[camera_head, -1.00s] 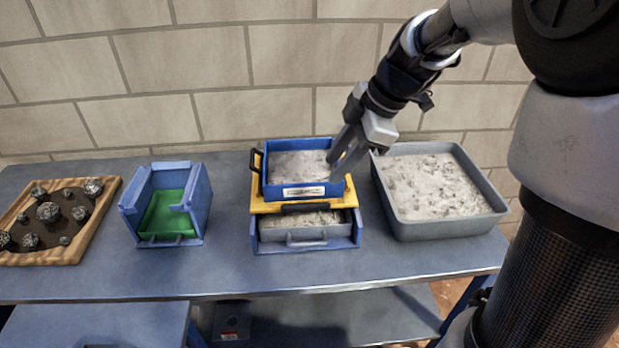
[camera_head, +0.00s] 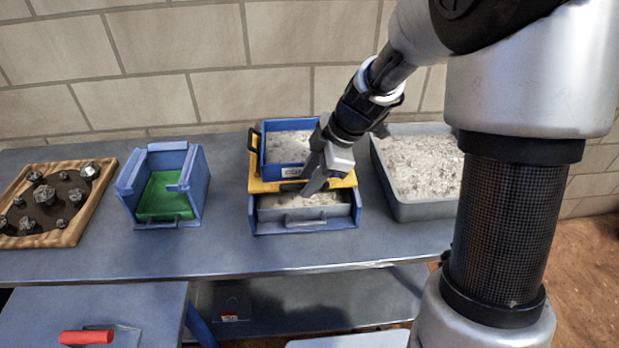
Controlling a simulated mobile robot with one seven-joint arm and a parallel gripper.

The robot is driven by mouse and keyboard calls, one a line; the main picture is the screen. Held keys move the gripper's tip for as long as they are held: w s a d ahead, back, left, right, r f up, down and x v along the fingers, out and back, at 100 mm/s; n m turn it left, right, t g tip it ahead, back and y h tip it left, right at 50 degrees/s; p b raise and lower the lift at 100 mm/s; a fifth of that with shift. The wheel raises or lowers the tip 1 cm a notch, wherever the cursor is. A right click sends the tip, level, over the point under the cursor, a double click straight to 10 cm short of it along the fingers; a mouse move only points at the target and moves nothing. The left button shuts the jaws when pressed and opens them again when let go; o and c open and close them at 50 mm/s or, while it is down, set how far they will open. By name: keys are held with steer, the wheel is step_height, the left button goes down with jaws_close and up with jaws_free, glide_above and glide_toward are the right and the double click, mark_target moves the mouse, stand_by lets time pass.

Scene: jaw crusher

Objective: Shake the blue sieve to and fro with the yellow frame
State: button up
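The blue sieve (camera_head: 285,154), holding grey-white grit, sits on the yellow frame (camera_head: 262,186). Under the frame, a grey tray (camera_head: 275,210) of grit sits in a blue holder (camera_head: 258,228). My gripper (camera_head: 310,182) points down at the front right of the sieve, by the frame's front edge. Its fingers overlap the sieve's front corner, the frame and the lower tray's grit in the picture. I cannot tell whether they touch or hold anything.
A large grey tub (camera_head: 418,205) of grit stands right, partly behind my arm. A blue box with a green floor (camera_head: 165,196) and a wooden tray (camera_head: 80,215) of dark rocks stand left. A red handle (camera_head: 87,337) shows low left. Bare table lies in front.

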steer(key=shift+c, duration=0.4)
jaws_close()
steer(key=s+b, duration=0.5)
steer(key=shift+s, duration=0.3)
steer(key=shift+o, duration=0.4)
jaws_free()
